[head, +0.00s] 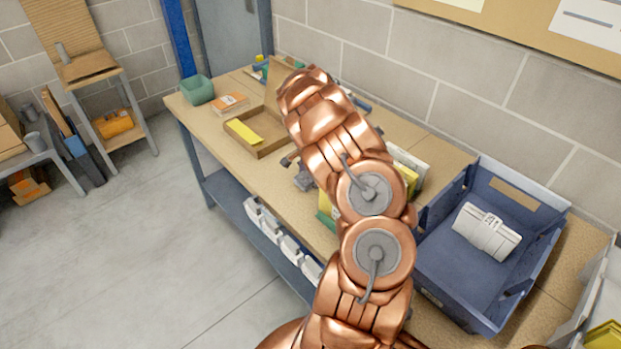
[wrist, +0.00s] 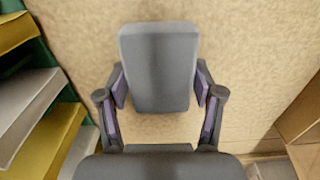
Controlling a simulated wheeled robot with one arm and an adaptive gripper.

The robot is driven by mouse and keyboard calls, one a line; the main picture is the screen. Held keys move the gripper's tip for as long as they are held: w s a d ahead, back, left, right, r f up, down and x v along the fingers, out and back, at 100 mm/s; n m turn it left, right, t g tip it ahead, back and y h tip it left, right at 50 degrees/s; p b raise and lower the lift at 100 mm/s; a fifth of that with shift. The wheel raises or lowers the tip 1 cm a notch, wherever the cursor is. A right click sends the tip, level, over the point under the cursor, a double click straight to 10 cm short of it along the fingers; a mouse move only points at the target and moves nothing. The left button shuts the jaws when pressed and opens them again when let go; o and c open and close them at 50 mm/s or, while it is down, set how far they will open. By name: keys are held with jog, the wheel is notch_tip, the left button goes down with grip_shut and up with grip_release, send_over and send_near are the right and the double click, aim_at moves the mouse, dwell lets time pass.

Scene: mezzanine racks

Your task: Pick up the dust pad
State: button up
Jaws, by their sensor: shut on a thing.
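The dust pad (wrist: 158,62) is a plain grey block with rounded corners, seen in the wrist view. My gripper (wrist: 160,86) is shut on it, with one finger against each side. Pale tan bench top shows around and behind the pad; I cannot tell whether the pad touches it. In the head view my gripper (head: 303,178) is over the workbench (head: 270,178), mostly hidden behind my copper arm. I cannot make out the pad clearly there.
A wooden tray (head: 272,147) with a yellow item lies left of my gripper. Yellow and white upright items (wrist: 35,100) in a green holder stand close on the left. A blue bin (head: 440,272) with a white bundle (head: 487,232) stands to the right. A green bin (head: 198,90) is at the far end.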

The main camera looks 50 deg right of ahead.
aim_at(310, 175)
notch_tip(310, 175, up, 10)
jog(key=b, duration=0.3)
dwell(0.4)
